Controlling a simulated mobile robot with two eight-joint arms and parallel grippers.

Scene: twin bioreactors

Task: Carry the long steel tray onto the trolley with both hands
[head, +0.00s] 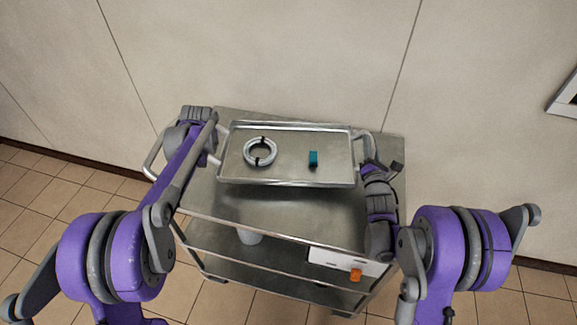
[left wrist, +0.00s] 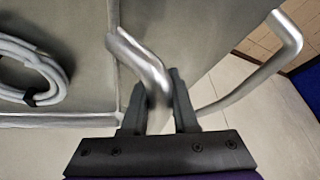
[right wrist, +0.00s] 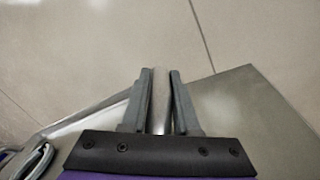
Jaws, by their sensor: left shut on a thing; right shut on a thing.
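The long steel tray (head: 285,177) is over the back part of the top shelf of the steel trolley (head: 300,212), roughly level. I cannot tell whether it touches the shelf. A pale coiled tube (head: 248,157) with dark ties and a small teal item (head: 313,159) lie in it. My left gripper (head: 208,146) is shut on the tray's left handle; the left wrist view shows the bar between its fingers (left wrist: 157,98). My right gripper (head: 371,158) is shut on the right handle, seen between its fingers in the right wrist view (right wrist: 161,100).
The trolley's push handle (head: 150,163) stands out at its left, close to my left gripper. Lower shelves hold a white container (head: 249,237), a white box (head: 340,260) and an orange item (head: 356,275). A wall (head: 260,50) is behind. The top shelf's front is clear.

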